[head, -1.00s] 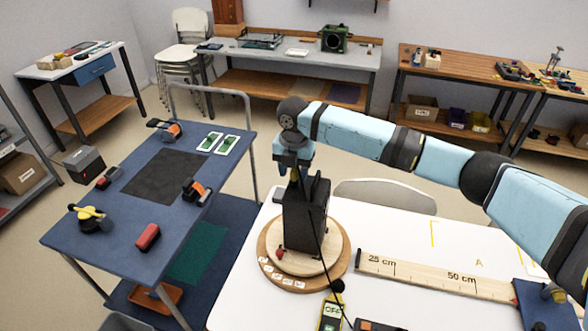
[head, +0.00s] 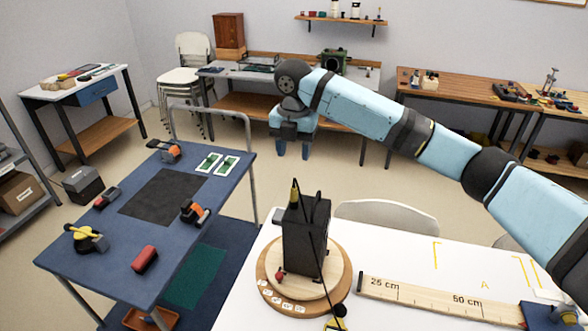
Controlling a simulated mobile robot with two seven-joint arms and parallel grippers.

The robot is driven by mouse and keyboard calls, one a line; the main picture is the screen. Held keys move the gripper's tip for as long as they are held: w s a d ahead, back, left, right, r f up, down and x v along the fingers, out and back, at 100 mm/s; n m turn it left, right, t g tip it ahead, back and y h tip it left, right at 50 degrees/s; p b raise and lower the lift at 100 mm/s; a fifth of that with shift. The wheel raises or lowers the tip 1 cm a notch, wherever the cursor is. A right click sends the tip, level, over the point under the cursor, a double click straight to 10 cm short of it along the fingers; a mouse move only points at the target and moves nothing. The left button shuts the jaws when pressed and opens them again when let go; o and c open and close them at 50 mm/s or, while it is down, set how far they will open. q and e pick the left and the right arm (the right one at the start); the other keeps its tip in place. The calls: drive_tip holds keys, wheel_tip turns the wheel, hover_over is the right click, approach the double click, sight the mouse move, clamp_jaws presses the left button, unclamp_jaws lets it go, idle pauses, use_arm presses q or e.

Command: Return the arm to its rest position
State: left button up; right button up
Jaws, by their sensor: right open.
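My right arm (head: 370,110) comes in from the right across the upper middle of the head view. My right gripper (head: 293,150) points down, open and empty, with its fingers apart. It hangs above and behind the black speaker (head: 305,240), clear of it. The speaker stands upright on a round wooden turntable (head: 338,285) on the white table (head: 400,235). A black cable runs down the speaker's front from a yellow-tipped plug (head: 294,192) at its top. My left gripper is not in view.
A ruler board (head: 435,300) lies on the white table. A blue cart (head: 115,270) at left holds clamps, a red block (head: 145,259), a dark mat (head: 163,193) and two green-and-white cards. A chair back (head: 385,214) stands behind the table. Workbenches line the wall.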

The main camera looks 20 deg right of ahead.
drive_tip(key=s+a+f+m+y, duration=0.1)
drive_tip(key=s+a+f+m, duration=0.2)
drive_tip(key=s+f, duration=0.3)
drive_tip(key=s+a+f+m+t+y, duration=0.1)
drive_tip(key=s+a+f+m, duration=0.15)
drive_tip(key=s+f, duration=0.35)
drive_tip(key=s+a+f+m+y, duration=0.1)
drive_tip(key=s+a+f+m, duration=0.25)
drive_tip(key=s+f, duration=0.25)
drive_tip(key=s+d+f+m+t+h, duration=0.1)
drive_tip(key=s+d+f+m, duration=0.1)
drive_tip(key=s+d+m, duration=0.8)
drive_tip(key=s+d+f+m+t+h, duration=0.2)
drive_tip(key=s+d+m, duration=0.5)
drive_tip(key=s, duration=0.6)
drive_tip(key=w+a+f+t+y+p, duration=0.3)
drive_tip(key=w+a+f+t, duration=0.3)
drive_tip(key=f, duration=0.5)
drive_tip(key=shift+w+a+t, duration=0.15)
drive_tip(key=shift+a+t, duration=0.35)
drive_tip(key=shift+a, duration=0.35)
drive_tip(key=shift+r, duration=0.1)
